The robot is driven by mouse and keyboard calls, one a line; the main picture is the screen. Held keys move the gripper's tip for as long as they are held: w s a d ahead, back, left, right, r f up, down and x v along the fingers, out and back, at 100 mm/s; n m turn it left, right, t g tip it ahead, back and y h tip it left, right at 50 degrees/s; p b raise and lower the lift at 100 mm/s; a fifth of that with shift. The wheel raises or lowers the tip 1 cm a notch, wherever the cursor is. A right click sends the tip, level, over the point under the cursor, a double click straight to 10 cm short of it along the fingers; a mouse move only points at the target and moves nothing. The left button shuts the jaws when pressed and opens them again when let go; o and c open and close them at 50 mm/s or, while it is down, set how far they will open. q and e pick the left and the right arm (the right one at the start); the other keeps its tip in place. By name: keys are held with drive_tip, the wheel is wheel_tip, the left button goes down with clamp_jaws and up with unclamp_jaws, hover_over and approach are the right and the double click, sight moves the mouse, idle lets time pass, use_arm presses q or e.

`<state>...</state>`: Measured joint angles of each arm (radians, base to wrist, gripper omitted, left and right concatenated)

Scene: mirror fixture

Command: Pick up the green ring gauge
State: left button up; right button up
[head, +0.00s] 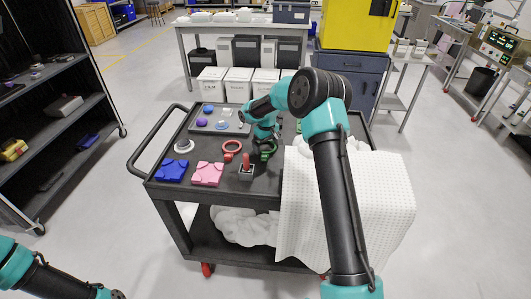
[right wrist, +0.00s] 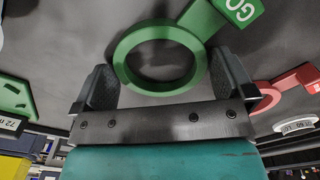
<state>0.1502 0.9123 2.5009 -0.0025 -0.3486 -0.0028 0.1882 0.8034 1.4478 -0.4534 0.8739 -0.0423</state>
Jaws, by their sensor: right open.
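The green ring gauge (right wrist: 162,87) lies on the dark cart top, its handle marked "GO" pointing to the upper right in the right wrist view. It also shows in the head view (head: 268,153), partly hidden by my right gripper. My right gripper (right wrist: 164,66) is open, with one dark finger on each side of the ring. Gaps show between the fingers and the ring, most clearly on the left. I cannot tell the height of the fingertips above the cart top. My left gripper is out of view; only part of my left arm shows at the lower left.
A red ring gauge (head: 231,147) lies left of the green one. The cart top (head: 205,148) also holds a blue block (head: 172,171), a pink block (head: 208,174) and a red-handled item (head: 246,168). A white cloth (head: 345,205) drapes over the cart's right side.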

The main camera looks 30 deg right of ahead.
drive_tip(key=shift+c, duration=0.5)
drive_tip(key=c, duration=0.6)
drive_tip(key=shift+o, duration=0.2)
drive_tip(key=shift+r, duration=0.1)
wheel_tip(320, 180, up, 10)
drive_tip(key=shift+w, duration=0.1)
idle(0.5)
